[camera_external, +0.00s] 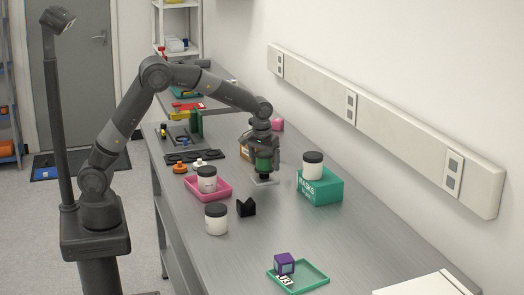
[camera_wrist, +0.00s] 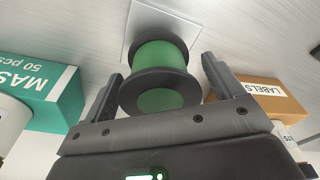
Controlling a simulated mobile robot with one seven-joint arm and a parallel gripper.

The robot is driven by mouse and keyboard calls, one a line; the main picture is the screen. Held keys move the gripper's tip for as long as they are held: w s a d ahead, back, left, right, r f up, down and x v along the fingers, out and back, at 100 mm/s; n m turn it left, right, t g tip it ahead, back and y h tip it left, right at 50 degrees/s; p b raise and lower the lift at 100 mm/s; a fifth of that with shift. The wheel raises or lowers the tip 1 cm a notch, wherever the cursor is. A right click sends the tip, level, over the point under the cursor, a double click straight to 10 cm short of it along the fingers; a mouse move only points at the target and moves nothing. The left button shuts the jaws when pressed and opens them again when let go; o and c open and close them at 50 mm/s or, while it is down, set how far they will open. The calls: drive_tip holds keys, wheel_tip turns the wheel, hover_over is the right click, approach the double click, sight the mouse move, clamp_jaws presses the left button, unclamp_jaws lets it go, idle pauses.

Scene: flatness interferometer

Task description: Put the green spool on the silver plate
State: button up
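The green spool (camera_wrist: 160,58), with dark flanges at its ends, is between the two fingers of my gripper (camera_wrist: 162,68) in the wrist view. Gaps show between the spool's green body and both fingers, so the gripper looks open around it. The silver plate (camera_wrist: 137,17) is a flat, pale square behind the spool's far end, and the spool appears to stand upright on it. In the external view the spool (camera_external: 264,163) is just below my gripper, over the plate (camera_external: 271,182). The exact contact between spool and plate is hard to see.
A brown labels box (camera_wrist: 262,97) is close by. A black block (camera_external: 246,207), a pink tray (camera_external: 222,194) and a white jar (camera_external: 216,222) are nearer.

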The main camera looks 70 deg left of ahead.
sight(263, 154)
drive_tip(key=shift+r, duration=0.1)
drive_tip(key=r, duration=0.7)
drive_tip(key=s+r, duration=0.1)
drive_tip(key=r, duration=0.3)
drive_tip(key=shift+d, duration=0.4)
drive_tip(key=shift+s+r, duration=0.3)
drive_tip(key=shift+r, duration=0.35)
drive_tip(key=s+a+r+m+t+h, duration=0.1)
drive_tip(key=s+r+m+t, duration=0.15)
drive_tip(key=s, duration=1.05)
drive_tip(key=s+a+r+m+t, duration=0.15)
drive_tip(key=s+r, duration=0.25)
drive_tip(key=s, duration=0.8)
drive_tip(key=s+d+f+m, duration=0.1)
drive_tip(key=s+f+m, duration=0.2)
drive_tip(key=s, duration=0.8)
drive_tip(key=shift+s+f, duration=0.15)
drive_tip(key=shift+f, duration=0.85)
drive_tip(key=shift+d, duration=0.1)
